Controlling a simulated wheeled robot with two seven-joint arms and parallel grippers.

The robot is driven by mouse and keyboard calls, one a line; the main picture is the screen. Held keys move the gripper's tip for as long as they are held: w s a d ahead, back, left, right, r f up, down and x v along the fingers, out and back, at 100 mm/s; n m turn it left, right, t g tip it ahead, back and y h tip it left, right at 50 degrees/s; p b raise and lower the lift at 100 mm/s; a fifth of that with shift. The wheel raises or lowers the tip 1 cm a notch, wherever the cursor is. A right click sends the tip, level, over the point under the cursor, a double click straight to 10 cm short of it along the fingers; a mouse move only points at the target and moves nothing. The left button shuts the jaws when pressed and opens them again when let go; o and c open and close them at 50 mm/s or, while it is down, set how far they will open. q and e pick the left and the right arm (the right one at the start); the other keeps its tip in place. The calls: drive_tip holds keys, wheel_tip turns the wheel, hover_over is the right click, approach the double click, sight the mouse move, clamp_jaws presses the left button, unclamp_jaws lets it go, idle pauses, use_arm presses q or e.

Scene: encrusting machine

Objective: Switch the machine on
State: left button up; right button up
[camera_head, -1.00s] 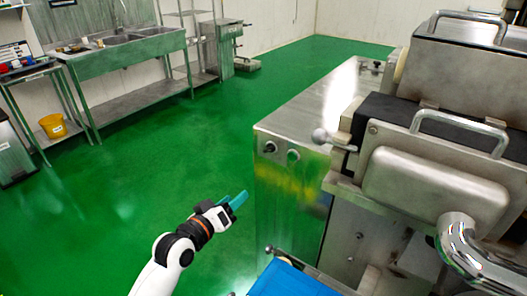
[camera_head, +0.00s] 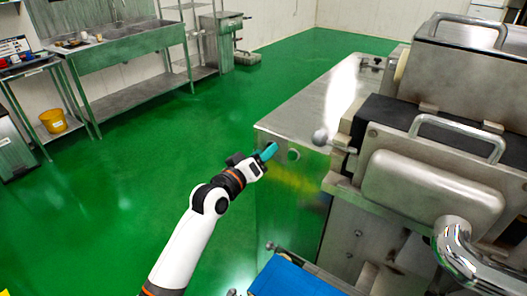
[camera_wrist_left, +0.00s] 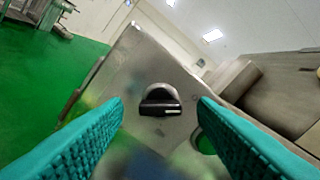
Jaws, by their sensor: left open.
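The encrusting machine (camera_head: 330,105) is a steel body on the right in the head view. Its front panel carries a black rotary knob (camera_wrist_left: 160,101) with a white mark, centred in the left wrist view. A round green button (camera_wrist_left: 205,142) sits right of the knob, partly hidden by a finger; in the head view a round control (camera_head: 293,155) shows there. My left gripper (camera_head: 270,150) is in front of the knob and hides it in the head view. Its teal fingers (camera_wrist_left: 160,130) are open, one on each side of the knob, with nothing held. My right gripper is not in view.
A blue belt (camera_head: 290,279) lies at the bottom, below the panel. A metal ball-ended lever (camera_head: 320,137) sticks out right of the panel. A steel sink (camera_head: 135,45) and a yellow bucket (camera_head: 53,121) are far left. Green floor is clear between.

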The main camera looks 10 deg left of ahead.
use_arm(q)
drive_tip(key=shift+w+d, duration=0.2)
drive_tip(key=shift+w, duration=0.1)
drive_tip(key=c, duration=1)
drive_tip(key=shift+m, duration=0.4)
drive_tip(key=shift+m+p, duration=2.05)
drive_tip(key=shift+m, duration=6.55)
